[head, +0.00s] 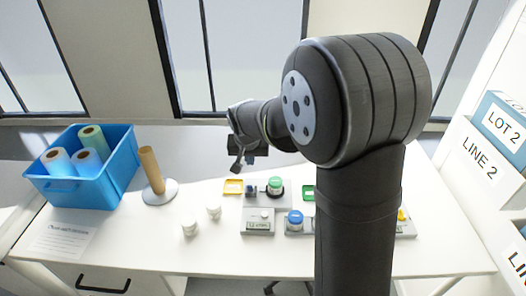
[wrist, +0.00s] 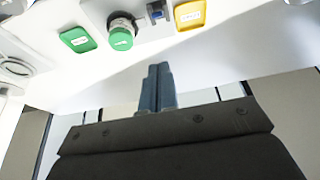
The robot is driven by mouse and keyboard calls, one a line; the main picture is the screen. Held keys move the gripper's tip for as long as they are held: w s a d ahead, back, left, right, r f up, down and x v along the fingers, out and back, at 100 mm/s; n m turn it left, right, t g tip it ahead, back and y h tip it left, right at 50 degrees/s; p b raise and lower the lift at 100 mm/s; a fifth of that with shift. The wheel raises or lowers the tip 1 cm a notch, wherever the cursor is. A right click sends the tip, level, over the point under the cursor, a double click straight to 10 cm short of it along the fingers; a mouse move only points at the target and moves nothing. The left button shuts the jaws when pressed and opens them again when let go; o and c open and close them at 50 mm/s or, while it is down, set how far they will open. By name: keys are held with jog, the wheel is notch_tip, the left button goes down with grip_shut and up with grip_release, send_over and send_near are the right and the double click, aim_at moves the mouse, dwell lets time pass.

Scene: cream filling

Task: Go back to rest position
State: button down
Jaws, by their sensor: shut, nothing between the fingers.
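My gripper (head: 238,166) hangs above the back part of the white table in the head view, left of my large dark arm joint. In the wrist view its two fingers (wrist: 157,80) are together, with nothing between them.
A blue-lidded jar (head: 295,217) stands by a grey device (head: 258,226). Two white jars (head: 190,229) (head: 214,211) stand left of it. Farther left are a roll holder (head: 152,172) and a blue crate (head: 115,180) of rolls. My arm hides part of the table's right side.

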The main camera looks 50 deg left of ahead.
jog(key=shift+x, duration=4.75)
